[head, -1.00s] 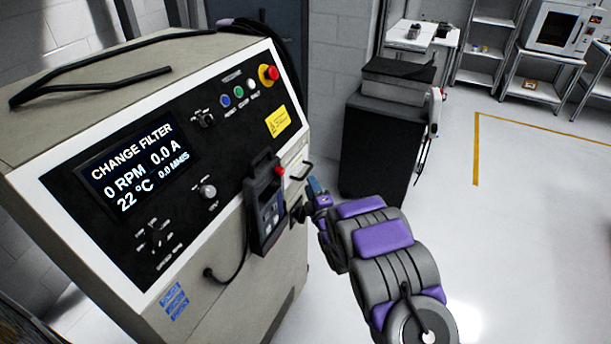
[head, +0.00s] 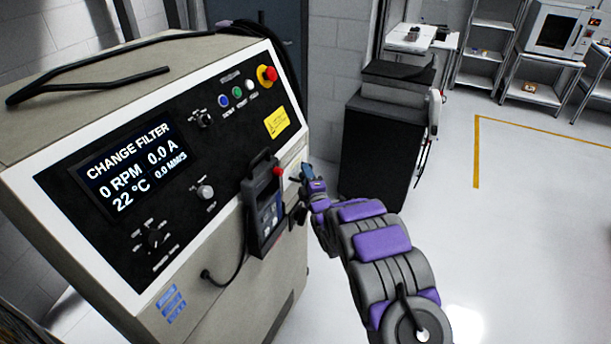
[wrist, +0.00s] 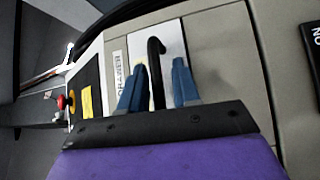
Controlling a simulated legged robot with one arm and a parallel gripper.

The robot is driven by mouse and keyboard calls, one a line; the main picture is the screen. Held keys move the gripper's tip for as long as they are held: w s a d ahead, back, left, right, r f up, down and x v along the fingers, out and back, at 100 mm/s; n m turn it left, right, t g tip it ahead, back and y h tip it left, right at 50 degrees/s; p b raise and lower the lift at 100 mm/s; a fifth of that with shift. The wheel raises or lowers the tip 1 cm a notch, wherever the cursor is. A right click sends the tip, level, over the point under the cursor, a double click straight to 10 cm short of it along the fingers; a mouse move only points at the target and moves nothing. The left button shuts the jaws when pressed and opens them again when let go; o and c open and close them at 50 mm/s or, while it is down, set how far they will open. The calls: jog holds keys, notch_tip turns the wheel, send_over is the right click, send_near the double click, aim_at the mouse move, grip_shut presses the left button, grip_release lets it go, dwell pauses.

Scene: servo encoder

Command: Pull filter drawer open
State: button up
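The filter drawer (wrist: 171,37) shows in the wrist view as a pale front panel with a label strip reading "DRAWER" beside it. Its black bar handle (wrist: 155,70) curves out toward me. My gripper (wrist: 156,75) is open, with one blue finger on each side of the handle and gaps visible between them and the bar. In the head view my gripper (head: 307,175) is at the cabinet's right end, and it covers the handle. The drawer looks closed.
The machine cabinet (head: 215,250) carries a screen (head: 130,165) reading "CHANGE FILTER". A handheld pendant (head: 264,210) hangs close to my gripper's left. A red stop button (head: 268,74) sits above. A dark cart (head: 380,150) stands behind; open floor lies right.

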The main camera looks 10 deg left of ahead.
grip_shut()
jog(key=shift+f, duration=0.1)
jog(key=shift+d, duration=0.1)
jog(key=s+d, duration=0.2)
jog(key=d, duration=0.5)
jog(key=s+d+b, duration=0.1)
jog(key=s+d, duration=0.2)
jog(key=d, duration=0.4)
jog(key=shift+s+d, duration=0.25)
jog(key=shift+d, duration=0.1)
jog(key=shift+f, duration=0.1)
grip_release()
jog(key=shift+o, duration=0.7)
jog(key=shift+w+a, duration=0.1)
